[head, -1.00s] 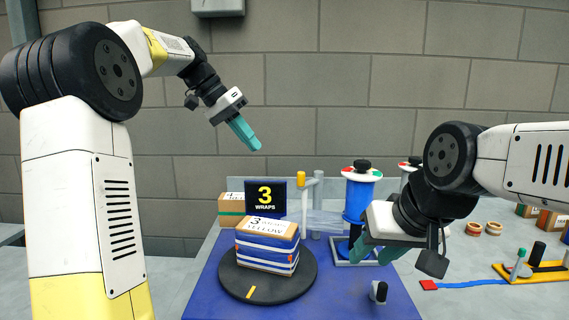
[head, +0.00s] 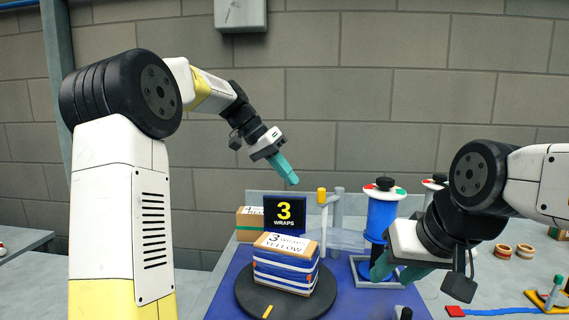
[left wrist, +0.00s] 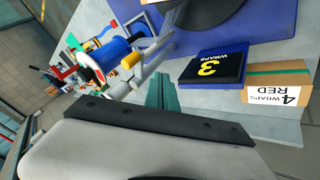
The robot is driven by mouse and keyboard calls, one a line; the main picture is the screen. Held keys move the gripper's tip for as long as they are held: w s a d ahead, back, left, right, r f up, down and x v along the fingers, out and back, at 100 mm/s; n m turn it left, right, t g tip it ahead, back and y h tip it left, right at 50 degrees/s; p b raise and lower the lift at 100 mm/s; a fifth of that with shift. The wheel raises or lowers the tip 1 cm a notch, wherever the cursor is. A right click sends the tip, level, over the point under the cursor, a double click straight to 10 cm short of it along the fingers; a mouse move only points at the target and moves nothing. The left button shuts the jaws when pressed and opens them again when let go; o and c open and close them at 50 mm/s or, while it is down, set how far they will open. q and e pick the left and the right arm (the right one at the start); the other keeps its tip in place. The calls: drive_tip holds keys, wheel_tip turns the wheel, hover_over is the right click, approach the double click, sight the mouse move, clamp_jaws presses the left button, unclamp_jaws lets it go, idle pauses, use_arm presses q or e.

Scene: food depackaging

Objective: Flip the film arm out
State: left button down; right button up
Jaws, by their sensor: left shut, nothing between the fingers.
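The film arm (head: 323,210) is a pale post with a yellow knob on top, standing behind the turntable beside the blue film roll (head: 382,215). Clear film (head: 347,240) shows between them. The yellow knob (left wrist: 131,60) also shows in the left wrist view, near the roll. My left gripper (head: 292,180) is shut and empty, in the air above and left of the knob. Its teal fingers (left wrist: 165,90) show in the left wrist view. My right gripper (head: 397,273) has its teal fingers apart in front of the roll's base and covers part of it.
A wrapped box (head: 285,262) with blue and white bands sits on the black turntable (head: 247,296). The "3 WRAPS" sign (head: 284,212) stands behind it, close to the film arm.

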sight(322, 191)
use_arm(q)
drive_tip(key=shift+s+d+f, duration=0.3)
drive_tip(key=shift+d, duration=0.55)
drive_tip(key=shift+s+d+f, duration=0.35)
drive_tip(key=shift+d, duration=0.45)
drive_tip(key=shift+s+d+f, duration=0.3)
drive_tip(key=shift+d, duration=0.55)
drive_tip(key=shift+s, duration=0.15)
drive_tip(key=s+d+n+t, duration=0.1)
drive_tip(key=s+d+n+t+y, duration=0.1)
drive_tip(key=n, duration=0.1)
drive_tip(key=s+d+n+t, duration=0.1)
drive_tip(key=n, duration=0.1)
drive_tip(key=shift+s+d, duration=0.2)
drive_tip(key=shift+d, duration=0.05)
drive_tip(key=shift+s+d+n, duration=0.15)
drive_tip(key=shift+s+d, duration=0.1)
drive_tip(key=shift+d, duration=0.35)
drive_tip(key=shift+s+d+n, duration=0.15)
drive_tip(key=shift+s+d, duration=0.1)
drive_tip(key=shift+d, duration=0.3)
drive_tip(key=shift+s+d, duration=0.1)
drive_tip(key=shift+d, duration=0.05)
